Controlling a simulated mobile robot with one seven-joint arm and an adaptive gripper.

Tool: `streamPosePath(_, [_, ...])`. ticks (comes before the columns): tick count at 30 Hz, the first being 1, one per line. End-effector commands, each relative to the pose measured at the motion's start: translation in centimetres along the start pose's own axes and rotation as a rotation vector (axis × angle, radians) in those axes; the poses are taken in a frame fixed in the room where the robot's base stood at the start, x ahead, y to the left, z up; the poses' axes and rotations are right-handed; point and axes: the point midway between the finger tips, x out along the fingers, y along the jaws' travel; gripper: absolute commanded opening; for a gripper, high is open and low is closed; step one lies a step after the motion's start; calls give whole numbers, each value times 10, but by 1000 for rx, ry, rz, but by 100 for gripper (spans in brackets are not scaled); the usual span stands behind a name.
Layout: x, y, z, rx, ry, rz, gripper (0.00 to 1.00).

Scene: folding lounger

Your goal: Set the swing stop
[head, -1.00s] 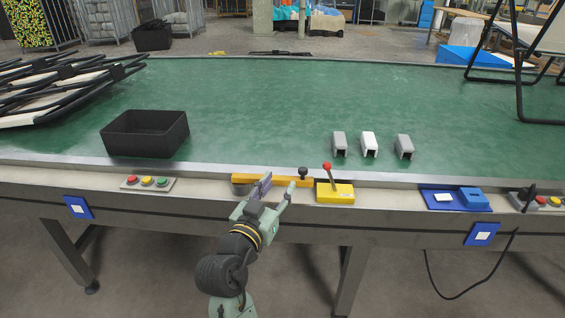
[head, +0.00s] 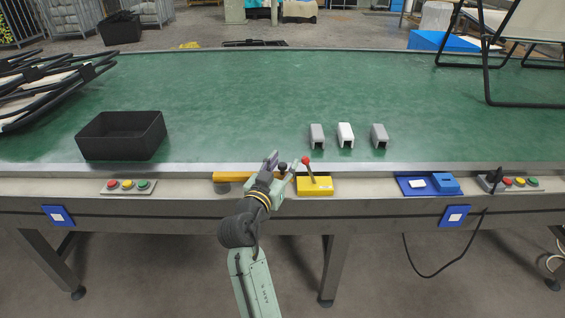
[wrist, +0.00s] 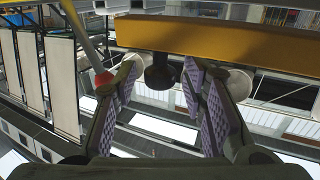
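A yellow bar (head: 235,177) lies along the near edge of the bench. It has a black knob (head: 283,167) near its right end. My gripper (head: 282,163) is at that end, with the knob showing between its fingers. In the wrist view, the purple-padded fingers (wrist: 163,95) are apart, and the black knob (wrist: 160,72) sits between their tips with gaps on both sides. The yellow bar (wrist: 225,42) crosses the top right there. My gripper covers part of the bar in the head view. I cannot tell which part is the swing stop.
A yellow box (head: 315,187) with a red-knobbed lever (head: 307,161) stands close to the right of my gripper. Three channel pieces (head: 345,136) and a black bin (head: 122,136) stand on the green top (head: 230,100). Button panels (head: 128,187) line the front edge.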

Motion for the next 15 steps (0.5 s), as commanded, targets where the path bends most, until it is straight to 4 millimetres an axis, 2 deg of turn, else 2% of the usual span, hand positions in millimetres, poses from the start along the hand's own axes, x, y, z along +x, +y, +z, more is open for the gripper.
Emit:
streamPosePath(7, [1, 0, 0, 0, 0, 0, 39])
streamPosePath(15, [0, 0, 0, 0, 0, 0, 21])
